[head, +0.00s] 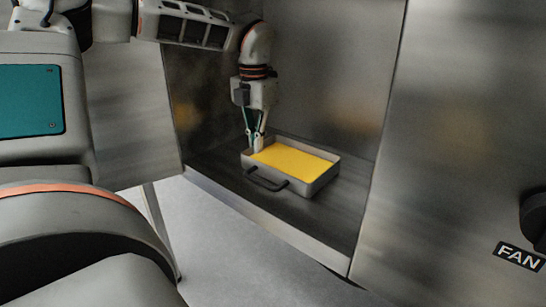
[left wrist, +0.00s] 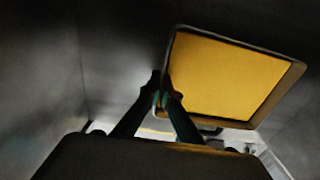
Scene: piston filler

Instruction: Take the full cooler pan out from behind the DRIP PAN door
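The cooler pan (head: 321,182) is a grey rectangular tray filled with yellow, with a dark handle (head: 266,182) on its front side. It sits level on the floor of the open bay and also shows in the left wrist view (left wrist: 285,101). My left gripper (head: 257,147) points down at the pan's left wall, near the back left corner. In the left wrist view its fingertips (left wrist: 162,88) come close together with the thin pan wall between them. They look shut on that wall, though the contact is partly hidden. My right gripper is not in view.
The bay's dark floor (head: 215,170) is clear around the pan, with metal walls at the left, back and right. Its front edge (head: 270,232) drops to a pale floor.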

